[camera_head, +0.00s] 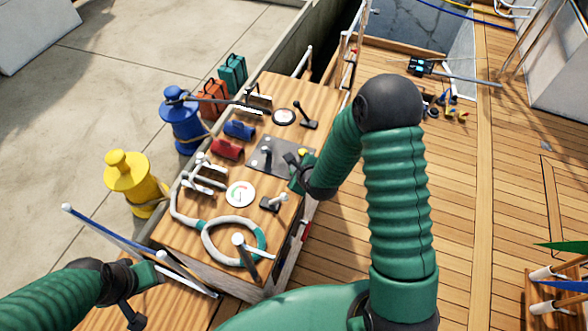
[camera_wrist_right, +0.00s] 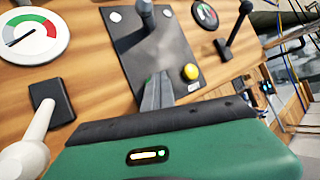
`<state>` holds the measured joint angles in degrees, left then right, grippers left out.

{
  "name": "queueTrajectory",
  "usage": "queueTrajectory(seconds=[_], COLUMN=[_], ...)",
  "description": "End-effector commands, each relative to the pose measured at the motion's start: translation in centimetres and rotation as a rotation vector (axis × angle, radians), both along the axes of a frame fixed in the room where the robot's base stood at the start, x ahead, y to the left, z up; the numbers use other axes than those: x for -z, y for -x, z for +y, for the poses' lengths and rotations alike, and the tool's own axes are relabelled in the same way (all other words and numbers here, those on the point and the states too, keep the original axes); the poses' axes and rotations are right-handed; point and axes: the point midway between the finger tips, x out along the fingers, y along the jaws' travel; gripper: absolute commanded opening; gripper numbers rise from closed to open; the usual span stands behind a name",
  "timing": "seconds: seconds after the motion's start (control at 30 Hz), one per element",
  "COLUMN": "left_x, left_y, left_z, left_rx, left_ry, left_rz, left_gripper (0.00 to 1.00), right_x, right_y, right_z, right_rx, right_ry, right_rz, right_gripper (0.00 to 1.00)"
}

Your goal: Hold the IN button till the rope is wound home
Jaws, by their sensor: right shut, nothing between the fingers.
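The grey control panel (camera_head: 268,158) lies on the wooden console top. I can read no IN label. My right gripper (camera_head: 292,159) is shut and empty. Its grey fingertips (camera_wrist_right: 157,78) are over the panel's near edge, left of the yellow button; contact is unclear and they hide part of the panel. A white and teal rope (camera_head: 229,220) lies coiled on the console. My left gripper (camera_head: 160,264) is at lower left, its jaws unclear.
A round gauge (camera_head: 240,194) has its needle to the lower left in the wrist view. Levers, red (camera_head: 227,149) and blue (camera_head: 239,130) items crowd the console. Yellow (camera_head: 128,180) and blue (camera_head: 181,122) bollards stand beyond its left edge. The deck at right is mostly clear.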

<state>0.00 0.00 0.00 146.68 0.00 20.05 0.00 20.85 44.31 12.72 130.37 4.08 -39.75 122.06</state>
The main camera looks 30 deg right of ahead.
Motion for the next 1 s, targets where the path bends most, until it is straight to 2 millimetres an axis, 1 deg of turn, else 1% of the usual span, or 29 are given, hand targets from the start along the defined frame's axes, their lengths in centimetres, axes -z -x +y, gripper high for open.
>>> queueTrajectory(seconds=[0.33,0.67,1.0], left_x=[-0.1,-1.8,-1.8], left_y=[0.0,0.0,0.0], left_z=[0.0,0.0,0.0], left_rx=[0.000,0.000,0.000], left_ry=[0.000,0.000,0.000], left_rz=[0.000,0.000,0.000], left_gripper=[0.36,0.36,0.36], right_x=[0.0,-1.9,-1.9], right_y=[0.1,0.0,0.0], right_z=[0.0,0.0,0.0], right_rx=[0.000,0.001,0.000], right_ry=[0.000,-0.002,0.000], right_rz=[0.001,0.001,0.000], right_gripper=[0.00,0.00,0.00])
